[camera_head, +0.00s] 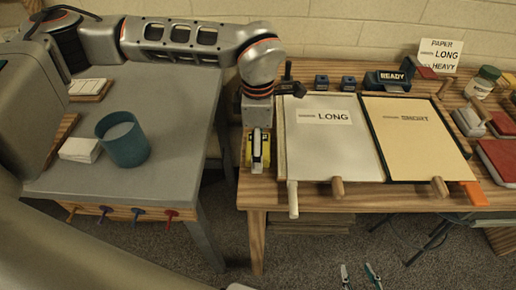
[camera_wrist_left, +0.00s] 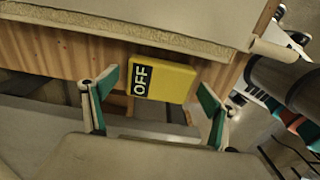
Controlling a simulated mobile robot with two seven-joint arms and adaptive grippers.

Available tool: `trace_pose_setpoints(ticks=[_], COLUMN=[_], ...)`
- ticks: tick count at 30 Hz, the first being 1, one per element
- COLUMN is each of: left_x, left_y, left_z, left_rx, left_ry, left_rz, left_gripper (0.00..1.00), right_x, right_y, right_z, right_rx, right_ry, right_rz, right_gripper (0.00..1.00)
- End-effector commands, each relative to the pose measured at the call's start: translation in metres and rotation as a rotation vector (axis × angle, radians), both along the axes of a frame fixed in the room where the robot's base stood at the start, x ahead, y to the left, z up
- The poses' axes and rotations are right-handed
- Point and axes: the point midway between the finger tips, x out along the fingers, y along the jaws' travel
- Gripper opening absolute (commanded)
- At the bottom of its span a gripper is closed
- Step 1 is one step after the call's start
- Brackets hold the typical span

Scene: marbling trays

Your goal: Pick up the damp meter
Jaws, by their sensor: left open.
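A yellow block with a black OFF label, which looks like the damp meter (camera_wrist_left: 178,82), lies at the edge of the wooden table in the left wrist view. In the head view its yellow body (camera_head: 247,157) shows at the table's left end, partly hidden by my left gripper (camera_head: 259,150). My left gripper (camera_wrist_left: 158,90) is open, with one green-padded finger on each side of the meter and visible gaps beside it. I cannot tell its height above the meter. My right gripper (camera_head: 359,274) shows at the bottom edge, tips apart and empty, over the floor.
Boards labelled LONG (camera_head: 327,158) and SHORT (camera_head: 420,150) lie right of the meter. A READY block (camera_head: 390,80) stands behind. A grey table (camera_head: 175,165) at left holds a teal cup (camera_head: 123,140). A gap separates the tables.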

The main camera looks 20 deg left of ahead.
Motion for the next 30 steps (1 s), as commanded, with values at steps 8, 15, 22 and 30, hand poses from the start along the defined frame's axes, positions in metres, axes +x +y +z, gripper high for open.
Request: trace_pose_setpoints(ticks=[8, 15, 22, 30], left_x=[0.000, 0.000, 0.000, 0.001], left_y=[0.000, 0.000, 0.000, 0.000], left_z=[-0.005, -0.005, -0.004, 0.011], left_rx=[0.000, 0.000, 0.000, -0.001], left_ry=[-0.001, -0.001, -0.001, -0.004], left_rz=[0.000, 0.000, 0.000, -0.001], left_gripper=[0.85, 0.43, 0.43, 0.43], right_x=[0.003, 0.003, 0.002, 0.001], right_y=[0.000, 0.000, 0.000, -0.001], right_z=[0.005, 0.004, 0.001, 0.001], right_rx=[0.002, 0.002, 0.001, -0.001], right_ry=[-0.009, -0.009, -0.004, -0.001], right_rz=[-0.001, -0.001, 0.000, 0.000], right_gripper=[0.40, 0.40, 0.40, 0.40])
